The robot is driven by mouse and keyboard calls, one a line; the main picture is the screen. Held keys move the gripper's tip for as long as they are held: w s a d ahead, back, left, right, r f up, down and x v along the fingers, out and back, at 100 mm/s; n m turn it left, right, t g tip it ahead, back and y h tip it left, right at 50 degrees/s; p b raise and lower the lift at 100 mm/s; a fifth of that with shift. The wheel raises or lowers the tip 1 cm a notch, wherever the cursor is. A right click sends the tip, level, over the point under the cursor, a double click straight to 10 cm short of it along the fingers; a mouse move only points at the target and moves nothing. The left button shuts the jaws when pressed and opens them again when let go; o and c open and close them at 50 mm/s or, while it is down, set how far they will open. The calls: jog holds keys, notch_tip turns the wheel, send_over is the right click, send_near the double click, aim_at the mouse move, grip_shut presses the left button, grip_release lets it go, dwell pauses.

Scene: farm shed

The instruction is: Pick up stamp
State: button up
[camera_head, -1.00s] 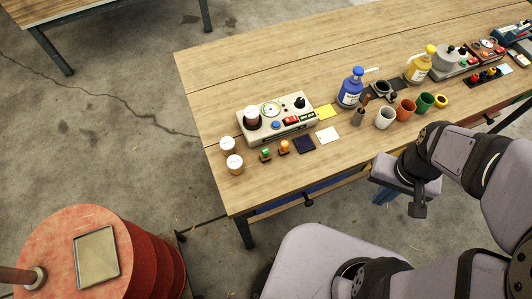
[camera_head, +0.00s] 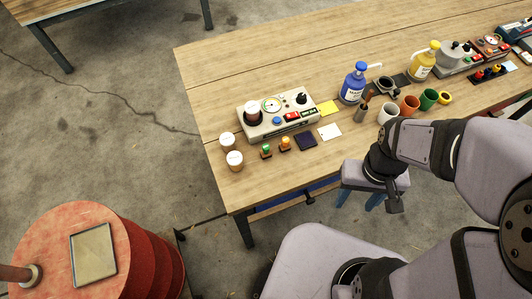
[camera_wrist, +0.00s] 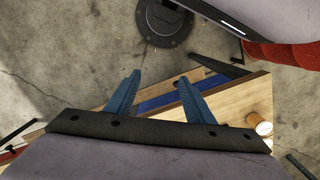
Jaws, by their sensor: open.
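Two small stamp-like pieces stand upright on the wooden workbench (camera_head: 240,70) near its front left edge. One has a green knob (camera_head: 266,151) and the other an orange knob (camera_head: 285,144). A dark flat pad (camera_head: 306,141) lies just right of them. My gripper (camera_head: 359,202) is off the bench's front edge, to the right of and nearer than the stamps. The wrist view shows its two blue fingers (camera_wrist: 159,75) spread apart with nothing between them. I cannot make out the stamps in the wrist view.
Two white-lidded jars (camera_head: 234,161) stand left of the stamps, and a cream control box (camera_head: 277,118) stands behind them. A red drum (camera_head: 130,230) stands front left.

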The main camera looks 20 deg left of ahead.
aim_at(266, 146)
jog(key=w+a+f+n+b, duration=0.1)
jog(key=a+f+n, duration=0.1)
jog(key=a, duration=0.4)
jog(key=w+a+f+n+b, duration=0.1)
jog(key=a+f+n+b, duration=0.1)
jog(key=a+f, duration=0.2)
jog(key=w+a+f+n+h+b, duration=0.1)
jog(key=a+f, duration=0.3)
jog(key=a, duration=0.4)
jog(key=shift+a+f+n, duration=0.1)
jog(key=shift+a+n, duration=0.2)
jog(key=shift+n, duration=0.3)
jog(key=shift+t+y, duration=0.3)
jog(key=w+a, duration=0.1)
jog(key=a, duration=0.1)
jog(key=w+a+r, duration=0.1)
jog(key=a, duration=0.1)
jog(key=w+a, duration=0.1)
jog(key=w, duration=0.1)
jog(key=shift+a+r, duration=0.15)
jog(key=shift+a, duration=0.25)
jog(key=shift+t+y, duration=0.4)
jog(key=shift+y, duration=0.1)
jog(key=w+a+r, duration=0.4)
jog(key=shift+r, duration=0.1)
jog(key=shift+s+d, duration=0.3)
jog(key=shift+f, duration=0.3)
jog(key=shift+w+f+p, duration=0.1)
jog(key=shift+f+p, duration=1.4)
jog(key=shift+f, duration=1.9)
